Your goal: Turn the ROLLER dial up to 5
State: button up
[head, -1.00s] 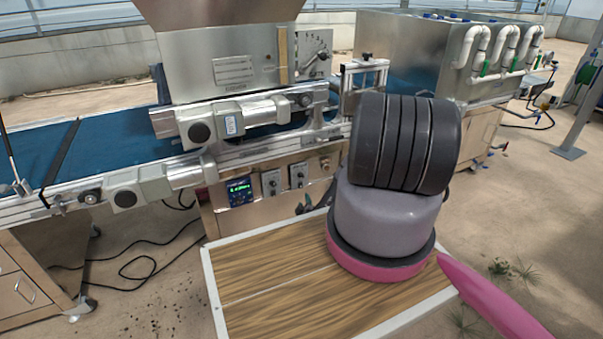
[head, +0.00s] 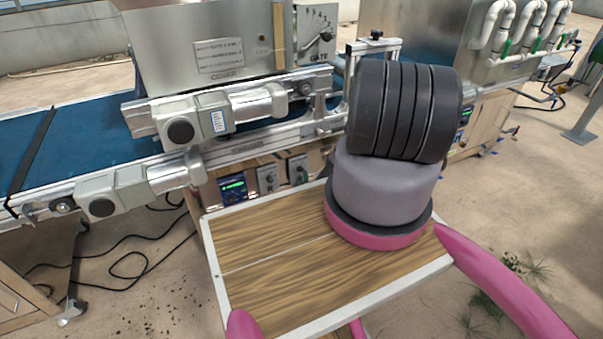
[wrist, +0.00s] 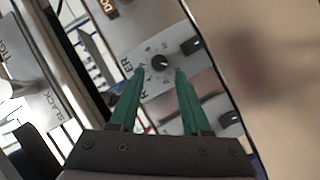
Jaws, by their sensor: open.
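In the wrist view my gripper (wrist: 158,74) is open, with two green fingers pointing at a light grey control panel. A small round black dial (wrist: 160,62) with marks around it shows just beyond and between the fingertips. The lettering beside it is turned and partly cut off; I read only "ER", so I cannot be sure it is ROLLER. Its setting is too small to read. The fingers look apart from the dial. In the head view two small dial plates, a left one (head: 267,178) and a right one (head: 298,170), sit under the conveyor. My gripper is hidden there.
In the wrist view black switches (wrist: 192,45) sit beside the dial. In the head view a display (head: 232,188) is left of the dial plates. A larger scaled dial (head: 326,37) is above, and the blue conveyor belt (head: 85,145) is at left.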

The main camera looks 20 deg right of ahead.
aim_at(301, 172)
jog(key=x, duration=0.6)
grip_shut()
